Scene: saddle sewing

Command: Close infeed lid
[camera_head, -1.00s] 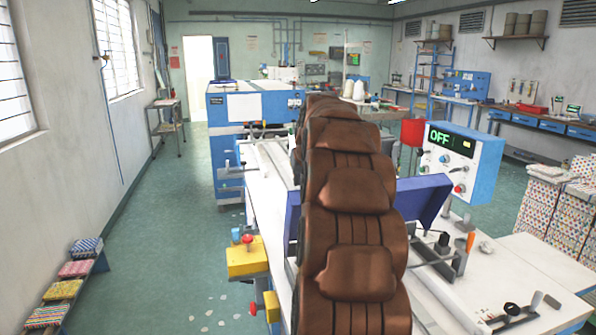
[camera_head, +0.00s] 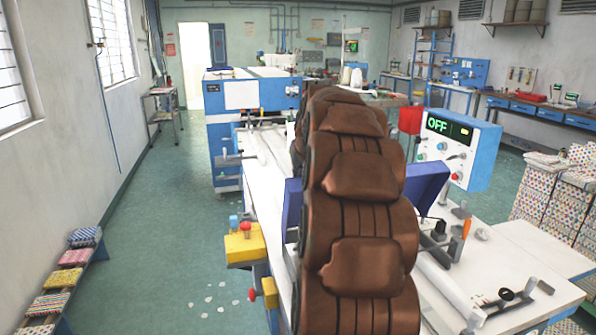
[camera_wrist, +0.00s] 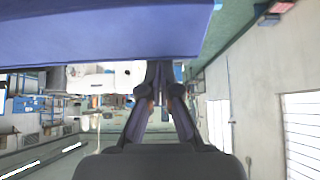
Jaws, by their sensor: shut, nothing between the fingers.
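My gripper (camera_wrist: 158,92) shows only in the wrist view, where its two dark fingers meet at the tips with nothing between them. A broad blue panel (camera_wrist: 100,32) fills the top of that view, close to the fingertips; I cannot tell whether they touch it or whether it is the lid. In the head view, blue plates stand on the white-topped machine (camera_head: 262,190), one at left (camera_head: 291,212) and a tilted one at right (camera_head: 427,186). I cannot tell which part is the infeed lid. The row of brown saddles (camera_head: 358,222) hides the middle of the machine.
A yellow control box (camera_head: 244,250) with buttons juts from the machine's left side. A blue-and-white console (camera_head: 456,150) reading OFF stands at right. A blue machine (camera_head: 250,97) stands behind. The green floor (camera_head: 160,230) at left is mostly clear, with a low rack of patterned stacks (camera_head: 62,277).

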